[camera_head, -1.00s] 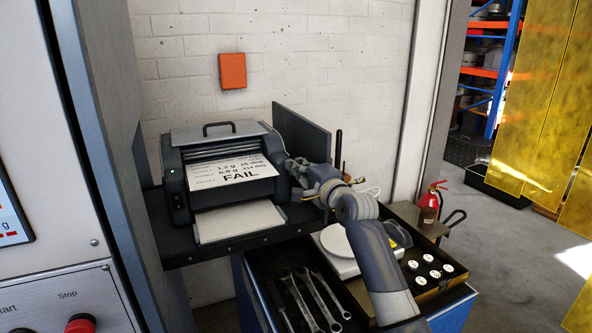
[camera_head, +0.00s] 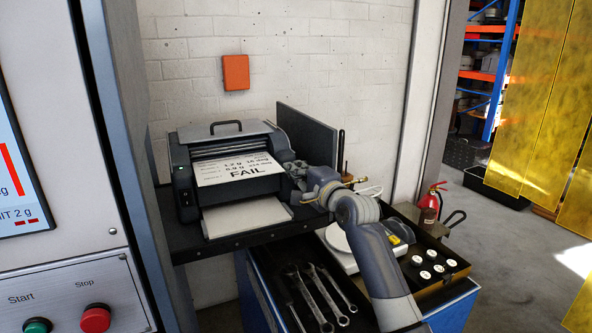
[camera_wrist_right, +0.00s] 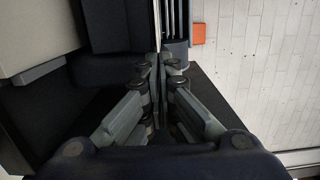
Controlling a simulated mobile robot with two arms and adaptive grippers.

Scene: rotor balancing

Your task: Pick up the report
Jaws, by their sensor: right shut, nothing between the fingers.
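The report is a white sheet (camera_head: 232,170) with "FAIL" in large black print. It lies tilted on the front of the dark grey printer (camera_head: 184,182), above the printer's pale output tray (camera_head: 246,217). My right gripper (camera_head: 292,169) is at the printer's right side, close by the sheet's right edge; I cannot tell whether it touches. In the right wrist view its fingers (camera_wrist_right: 160,66) are together at the tips, with nothing held between them. The sheet cannot be made out clearly there. My left gripper is not in view.
The printer stands on a dark shelf (camera_head: 184,250). A dark panel (camera_head: 308,133) stands behind the gripper. A machine panel with Start and Stop buttons (camera_head: 95,318) fills the left.

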